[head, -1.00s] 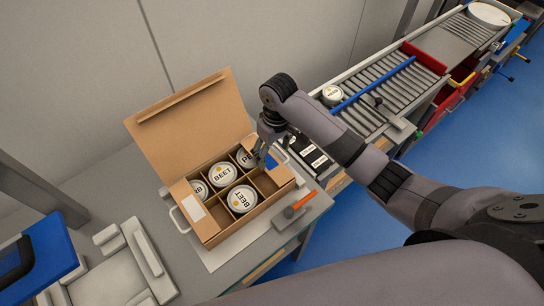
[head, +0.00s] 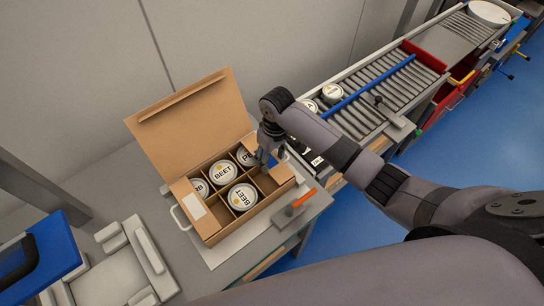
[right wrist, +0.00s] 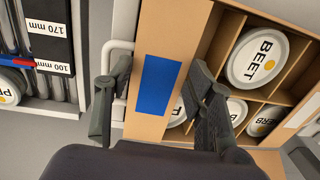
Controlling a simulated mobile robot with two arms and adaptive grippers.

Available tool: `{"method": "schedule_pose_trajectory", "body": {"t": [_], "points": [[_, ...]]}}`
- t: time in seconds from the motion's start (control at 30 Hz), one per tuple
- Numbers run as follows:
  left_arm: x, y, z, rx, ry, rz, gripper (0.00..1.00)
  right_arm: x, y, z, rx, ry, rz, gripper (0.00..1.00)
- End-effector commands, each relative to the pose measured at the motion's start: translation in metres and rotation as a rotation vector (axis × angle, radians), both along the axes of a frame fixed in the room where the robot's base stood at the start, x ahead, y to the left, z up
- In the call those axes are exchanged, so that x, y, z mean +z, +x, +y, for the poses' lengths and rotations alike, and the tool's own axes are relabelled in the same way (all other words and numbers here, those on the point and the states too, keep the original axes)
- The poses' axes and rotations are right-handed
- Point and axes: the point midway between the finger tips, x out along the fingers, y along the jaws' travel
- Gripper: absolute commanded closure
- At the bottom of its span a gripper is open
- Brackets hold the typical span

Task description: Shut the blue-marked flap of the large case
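The large case (head: 232,225) is an open cardboard box with its big lid (head: 192,118) standing up at the back. Several round white tubs sit in its divided cells, among them a BEET tub (head: 243,197). The blue-marked flap (head: 285,180) is at the case's right end; its blue patch (right wrist: 158,85) shows plainly in the right wrist view. My right gripper (head: 264,160) is at this end of the case. In the right wrist view its fingers (right wrist: 155,95) are spread, one each side of the blue patch; contact cannot be told. My left gripper is out of view.
A white-labelled flap (head: 197,206) is at the case's left end. A tray handle (head: 178,217) stands beside it. An orange-handled lever (head: 303,200) is at the front right. A roller conveyor (head: 385,90) with white tubs (head: 332,92) runs behind my right arm.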

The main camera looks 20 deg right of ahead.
Motion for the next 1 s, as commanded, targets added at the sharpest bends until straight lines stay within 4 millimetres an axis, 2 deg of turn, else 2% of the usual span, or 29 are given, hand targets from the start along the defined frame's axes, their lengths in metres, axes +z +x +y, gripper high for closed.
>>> {"method": "schedule_pose_trajectory", "body": {"t": [0.37, 0.87, 0.9, 1.0], "points": [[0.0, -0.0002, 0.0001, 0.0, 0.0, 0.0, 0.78, 0.0004, 0.0001, -0.0001, 0.0, 0.0, 0.0, 0.79], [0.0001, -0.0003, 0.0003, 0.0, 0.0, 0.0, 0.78, -0.0019, -0.0004, 0.0017, 0.0, -0.079, -0.03, 0.79], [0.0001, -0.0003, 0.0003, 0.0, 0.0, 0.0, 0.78, -0.0019, -0.0004, 0.0017, 0.0, -0.079, -0.03, 0.5], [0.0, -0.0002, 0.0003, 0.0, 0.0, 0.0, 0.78, -0.002, -0.0004, 0.0017, 0.0, -0.079, -0.03, 0.44]]}}
